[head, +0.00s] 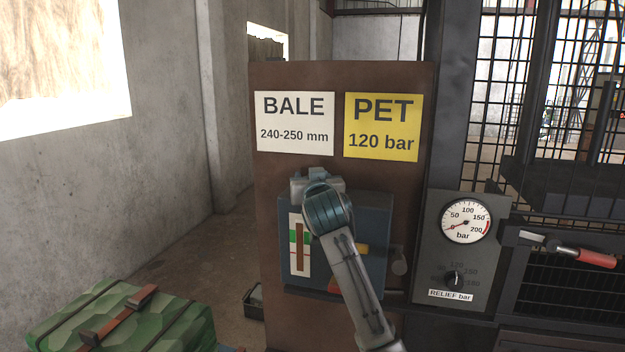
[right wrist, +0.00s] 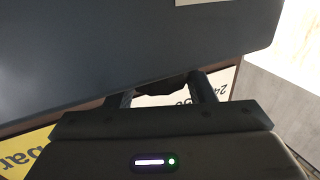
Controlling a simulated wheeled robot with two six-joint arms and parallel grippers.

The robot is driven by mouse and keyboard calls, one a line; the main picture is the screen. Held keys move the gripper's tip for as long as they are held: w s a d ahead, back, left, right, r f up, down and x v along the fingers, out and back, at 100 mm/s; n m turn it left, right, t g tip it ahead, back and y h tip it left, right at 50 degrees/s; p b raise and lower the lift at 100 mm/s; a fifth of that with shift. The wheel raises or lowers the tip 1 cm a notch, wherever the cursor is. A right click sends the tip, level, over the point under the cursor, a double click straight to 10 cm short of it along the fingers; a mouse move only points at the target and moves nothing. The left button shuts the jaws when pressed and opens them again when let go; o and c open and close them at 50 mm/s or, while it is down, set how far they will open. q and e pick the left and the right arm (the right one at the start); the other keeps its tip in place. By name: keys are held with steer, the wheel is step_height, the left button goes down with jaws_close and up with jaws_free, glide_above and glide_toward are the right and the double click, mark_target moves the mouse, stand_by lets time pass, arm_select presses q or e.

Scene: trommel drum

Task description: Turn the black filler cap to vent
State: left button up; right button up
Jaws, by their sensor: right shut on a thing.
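The black filler cap (right wrist: 172,87) shows as a small dark shape between the two fingers of my right gripper (right wrist: 163,98) in the right wrist view. The gripper is shut on it. In the head view my right arm reaches up from the bottom to the top of the blue tank (head: 374,220), and its wrist hides the cap there. Which mark the cap points to cannot be seen. My left gripper is not in view.
The tank has a sight gauge (head: 293,259) with a green band on its front. Beside it are a pressure gauge (head: 466,221) and a relief knob (head: 453,279). A camouflage case (head: 175,322) stands at lower left.

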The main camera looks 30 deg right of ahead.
steer(key=o, duration=1)
steer(key=shift+b+v, duration=2.15)
steer(key=shift+v, duration=3.25)
